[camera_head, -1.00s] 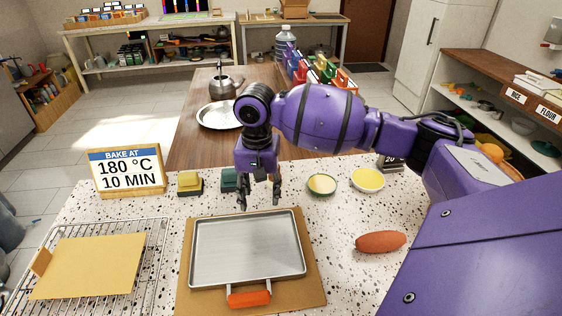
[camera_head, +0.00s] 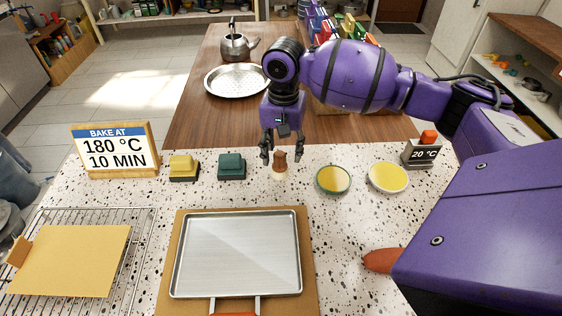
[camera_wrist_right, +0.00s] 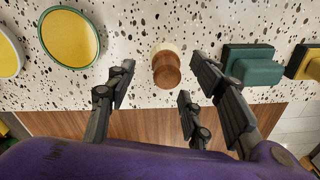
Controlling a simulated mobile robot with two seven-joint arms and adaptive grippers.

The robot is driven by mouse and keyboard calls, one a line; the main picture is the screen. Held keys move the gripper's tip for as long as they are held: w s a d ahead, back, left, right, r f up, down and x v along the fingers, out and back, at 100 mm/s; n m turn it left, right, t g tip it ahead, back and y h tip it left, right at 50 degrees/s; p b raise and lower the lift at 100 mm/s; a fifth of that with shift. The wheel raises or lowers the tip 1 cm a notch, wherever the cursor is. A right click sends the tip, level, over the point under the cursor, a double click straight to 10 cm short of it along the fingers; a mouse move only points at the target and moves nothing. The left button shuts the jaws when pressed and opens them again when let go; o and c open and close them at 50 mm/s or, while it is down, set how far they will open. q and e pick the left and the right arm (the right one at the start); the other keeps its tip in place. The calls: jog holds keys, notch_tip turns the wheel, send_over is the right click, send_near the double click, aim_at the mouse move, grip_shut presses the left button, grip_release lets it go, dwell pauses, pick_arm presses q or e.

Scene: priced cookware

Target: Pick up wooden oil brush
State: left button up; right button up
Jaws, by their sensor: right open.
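The wooden oil brush (camera_head: 280,165) stands on the speckled counter, with a brown wooden handle on top and a pale lower end. My right gripper (camera_head: 281,152) is open and empty, just above and behind the brush in the head view. In the right wrist view the brush (camera_wrist_right: 166,66) shows beyond the open fingers (camera_wrist_right: 170,100), roughly in line with the gap between them. No finger is seen gripping it. My left gripper is not in view.
A green block (camera_head: 231,167) and a yellow block (camera_head: 184,168) stand left of the brush. Two yellow-filled bowls (camera_head: 333,179) (camera_head: 388,177) sit to its right. A metal baking tray (camera_head: 237,254) lies in front. A temperature sign (camera_head: 115,150) stands at left.

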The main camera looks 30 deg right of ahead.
aim_at(282, 165)
jog(key=shift+f, duration=0.85)
notch_tip(282, 165, down, 4)
jog(key=shift+w+f, duration=0.15)
jog(key=shift+f, duration=0.05)
jog(key=shift+c, duration=0.9)
jog(key=c, duration=0.9)
jog(key=shift+r, duration=0.15)
